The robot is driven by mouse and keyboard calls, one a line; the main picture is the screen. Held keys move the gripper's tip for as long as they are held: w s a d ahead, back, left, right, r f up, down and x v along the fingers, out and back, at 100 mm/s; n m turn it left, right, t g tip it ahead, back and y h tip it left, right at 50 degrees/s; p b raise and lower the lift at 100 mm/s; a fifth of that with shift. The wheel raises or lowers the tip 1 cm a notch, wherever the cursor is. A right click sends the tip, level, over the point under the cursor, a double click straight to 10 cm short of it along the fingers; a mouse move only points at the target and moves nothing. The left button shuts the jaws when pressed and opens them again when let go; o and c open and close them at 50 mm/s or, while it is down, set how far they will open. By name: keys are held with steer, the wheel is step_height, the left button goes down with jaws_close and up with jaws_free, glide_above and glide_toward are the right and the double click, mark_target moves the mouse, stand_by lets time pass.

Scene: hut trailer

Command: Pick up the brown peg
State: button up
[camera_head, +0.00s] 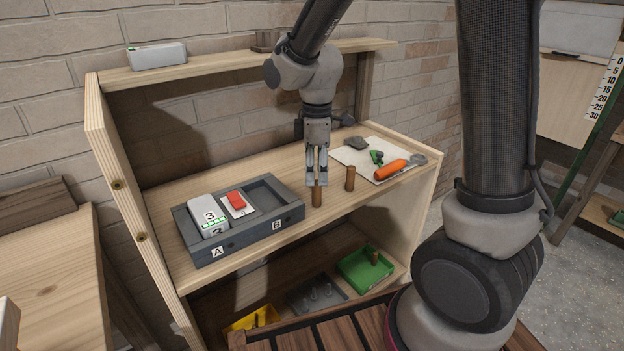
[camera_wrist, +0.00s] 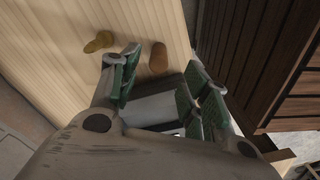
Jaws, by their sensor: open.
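Two upright brown pegs stand on the wooden worktop. In the head view one peg (camera_head: 316,197) is right below my gripper, beside the grey tray's right end. The other peg (camera_head: 350,178) stands a little to the right, near the white sheet. My gripper (camera_head: 317,181) points down with its fingertips at the first peg's top; its jaws are open and empty. In the wrist view the near peg (camera_wrist: 158,58) shows just beyond the gap between my fingers (camera_wrist: 165,86). The other peg (camera_wrist: 97,42) is farther up-left. I cannot tell whether the fingertips touch the near peg.
The grey tray (camera_head: 245,238) holds a white block and a red-switch piece. A white sheet (camera_head: 350,158) carries an orange-handled tool (camera_head: 390,170), a green item and a dark lump.

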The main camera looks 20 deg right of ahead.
mark_target(317, 204)
step_height(317, 204, down, 8)
steer(key=shift+w+d+f, duration=0.1)
steer(key=shift+d+f, duration=0.05)
stand_by(0.3)
steer(key=c, duration=0.9)
